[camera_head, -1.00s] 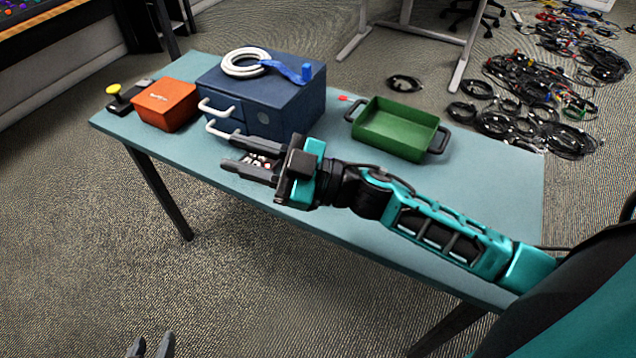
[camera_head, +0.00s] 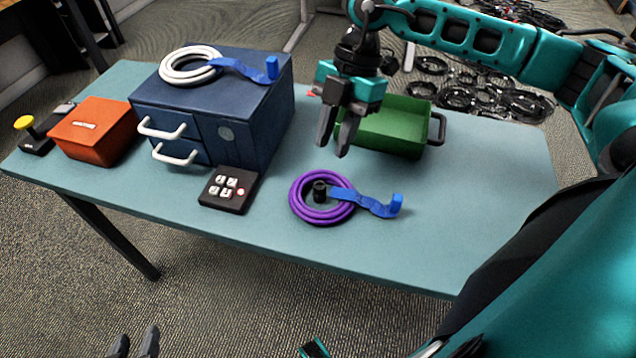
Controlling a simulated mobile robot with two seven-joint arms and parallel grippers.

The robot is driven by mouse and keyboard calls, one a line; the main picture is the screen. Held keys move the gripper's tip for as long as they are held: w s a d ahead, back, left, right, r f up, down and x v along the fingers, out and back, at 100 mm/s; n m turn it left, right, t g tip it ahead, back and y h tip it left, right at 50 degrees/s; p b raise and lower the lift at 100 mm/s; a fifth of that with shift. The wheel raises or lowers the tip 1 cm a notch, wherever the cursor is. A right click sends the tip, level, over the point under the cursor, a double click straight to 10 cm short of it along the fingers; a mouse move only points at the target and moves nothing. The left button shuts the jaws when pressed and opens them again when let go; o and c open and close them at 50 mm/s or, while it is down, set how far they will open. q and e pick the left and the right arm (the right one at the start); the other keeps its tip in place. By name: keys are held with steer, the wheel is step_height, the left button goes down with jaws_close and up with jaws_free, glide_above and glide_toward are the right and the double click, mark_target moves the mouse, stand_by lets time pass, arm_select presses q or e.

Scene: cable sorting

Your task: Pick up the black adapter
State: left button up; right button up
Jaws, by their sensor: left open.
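A black box (camera_head: 228,190) with several white squares and a red dot on top lies on the table in front of the blue drawer unit. A small black cylinder (camera_head: 320,190) stands inside the ring of a coiled purple cable (camera_head: 310,215). I cannot tell which of these two is the black adapter. My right gripper (camera_head: 334,148) points down, open and empty, above the table behind the purple cable and left of the green tray. My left gripper (camera_head: 135,345) is open and empty at the bottom edge, away from the table; only its fingertips show.
The blue drawer unit (camera_head: 265,125) carries a white cable coil (camera_head: 190,64) with a blue strap. An orange box (camera_head: 95,132) and a yellow-topped black device (camera_head: 35,135) stand at left. A green tray (camera_head: 395,140) is behind my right gripper. The table's right part is clear.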

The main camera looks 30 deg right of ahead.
mark_target(321, 183)
steer(key=x, duration=0.4)
steer(key=shift+a+b, duration=0.1)
steer(key=shift+b, duration=0.2)
steer(key=b+x, duration=0.1)
steer(key=x, duration=0.4)
steer(key=shift+w+f, duration=0.1)
steer(key=shift+f, duration=0.1)
steer(key=shift+c, duration=0.3)
steer(key=shift+r, duration=0.1)
jaws_close()
